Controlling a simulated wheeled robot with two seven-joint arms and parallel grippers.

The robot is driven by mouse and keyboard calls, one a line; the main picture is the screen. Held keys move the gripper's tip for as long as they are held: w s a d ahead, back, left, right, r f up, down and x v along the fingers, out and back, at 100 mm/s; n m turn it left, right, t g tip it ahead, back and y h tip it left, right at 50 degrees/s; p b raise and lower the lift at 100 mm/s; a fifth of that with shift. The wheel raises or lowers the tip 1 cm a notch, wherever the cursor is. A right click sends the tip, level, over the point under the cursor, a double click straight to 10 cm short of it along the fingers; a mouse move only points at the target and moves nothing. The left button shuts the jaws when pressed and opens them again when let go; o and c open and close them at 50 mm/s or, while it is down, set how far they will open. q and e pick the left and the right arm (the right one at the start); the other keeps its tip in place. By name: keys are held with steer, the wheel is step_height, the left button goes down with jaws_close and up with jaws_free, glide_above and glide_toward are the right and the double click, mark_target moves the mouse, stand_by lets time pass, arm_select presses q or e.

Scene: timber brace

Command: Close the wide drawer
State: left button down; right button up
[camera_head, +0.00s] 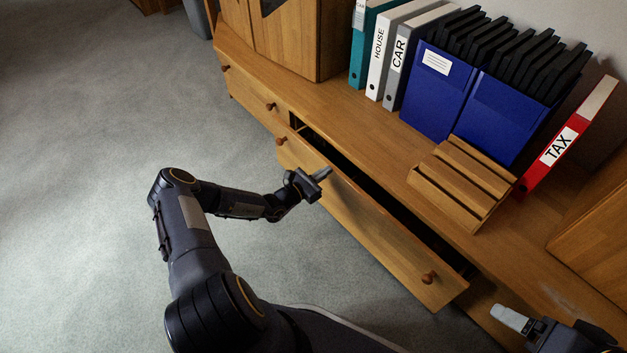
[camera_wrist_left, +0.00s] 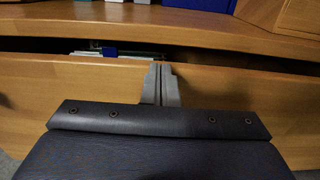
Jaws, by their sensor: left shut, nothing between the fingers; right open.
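The wide drawer (camera_head: 352,220) is a long wooden front with two round knobs, and it stands partly open from the cabinet. A dark gap shows behind its top edge. In the left wrist view the drawer front (camera_wrist_left: 70,95) runs across the picture, with some papers or folders visible inside the gap. My left gripper (camera_head: 326,172) is shut and empty at the drawer's top edge, left of its middle; its closed fingers (camera_wrist_left: 160,82) overlap the front in the wrist view. I cannot tell whether they touch it. My right gripper (camera_head: 510,318) is open near the cabinet's right part, only partly in view.
The wooden cabinet top (camera_head: 340,115) carries several binders, blue file boxes (camera_head: 437,92), a slatted wooden rack (camera_head: 462,185) and a leaning red TAX binder (camera_head: 570,138). A closed drawer (camera_head: 250,92) lies left of the wide one. Carpet (camera_head: 90,130) in front is clear.

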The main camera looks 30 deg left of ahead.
mark_target(334, 165)
arm_select(q)
steer(key=shift+b+x, duration=0.3)
steer(key=shift+x, duration=2)
